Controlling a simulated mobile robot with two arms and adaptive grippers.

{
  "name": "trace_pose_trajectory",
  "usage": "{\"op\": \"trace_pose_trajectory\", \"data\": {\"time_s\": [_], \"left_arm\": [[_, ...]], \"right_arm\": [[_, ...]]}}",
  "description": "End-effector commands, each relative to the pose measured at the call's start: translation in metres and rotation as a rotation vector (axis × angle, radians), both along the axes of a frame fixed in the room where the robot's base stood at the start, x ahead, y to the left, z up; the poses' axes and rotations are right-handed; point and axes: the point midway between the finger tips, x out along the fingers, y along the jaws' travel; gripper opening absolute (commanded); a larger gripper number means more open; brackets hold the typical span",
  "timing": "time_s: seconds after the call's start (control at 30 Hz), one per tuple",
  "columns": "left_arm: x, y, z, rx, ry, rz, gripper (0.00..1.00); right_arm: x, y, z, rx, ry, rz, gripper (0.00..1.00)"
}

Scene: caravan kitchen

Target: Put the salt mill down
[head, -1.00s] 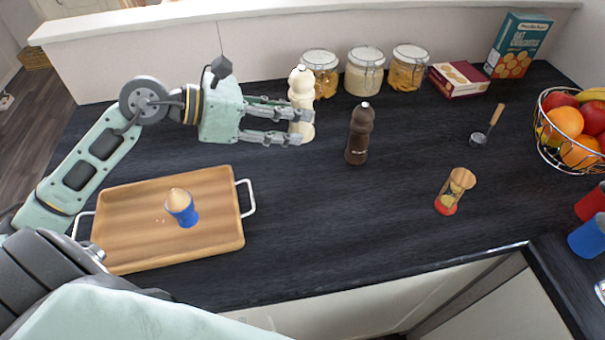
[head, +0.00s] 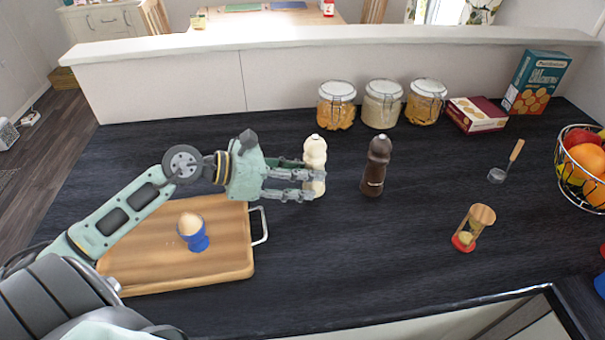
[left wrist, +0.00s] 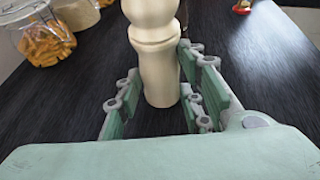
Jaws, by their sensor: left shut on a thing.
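The cream salt mill (head: 314,152) is upright on the far part of the dark counter's area, left of the dark brown mill (head: 376,165). My left gripper (head: 310,186) reaches it from the left, with its fingers around the lower body, shut on it. In the left wrist view the salt mill (left wrist: 157,65) stands between the two fingers (left wrist: 160,98), its top cut off by the frame. Its base looks at or very near the counter; I cannot tell whether it touches. My right gripper is not in view.
Three glass jars (head: 382,104) stand behind the mills by the low wall. A wooden tray (head: 130,262) with a blue egg cup (head: 196,238) lies at left. The counter's (head: 350,255) front middle is clear.

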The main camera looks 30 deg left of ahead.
Motion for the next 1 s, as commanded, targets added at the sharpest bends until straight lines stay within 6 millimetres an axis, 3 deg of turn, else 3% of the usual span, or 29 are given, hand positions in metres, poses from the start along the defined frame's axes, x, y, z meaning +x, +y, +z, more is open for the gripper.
{"op": "trace_pose_trajectory", "data": {"time_s": [0.33, 0.37, 0.57, 1.0], "left_arm": [[0.0002, -0.0001, -0.0044, 0.0, -0.001, 0.0, 0.1], [0.0, -0.0001, -0.0048, 0.001, -0.001, 0.0, 0.36], [-0.0001, -0.0001, -0.0035, 0.0, 0.0, 0.0, 0.53], [-0.0019, 0.0018, -0.0005, 0.0, 0.001, 0.0, 0.54]], "right_arm": [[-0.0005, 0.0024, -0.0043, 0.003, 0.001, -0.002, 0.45], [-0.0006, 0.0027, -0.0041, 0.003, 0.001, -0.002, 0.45], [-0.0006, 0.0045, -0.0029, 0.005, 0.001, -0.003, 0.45], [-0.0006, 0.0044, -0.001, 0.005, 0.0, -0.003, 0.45]]}}
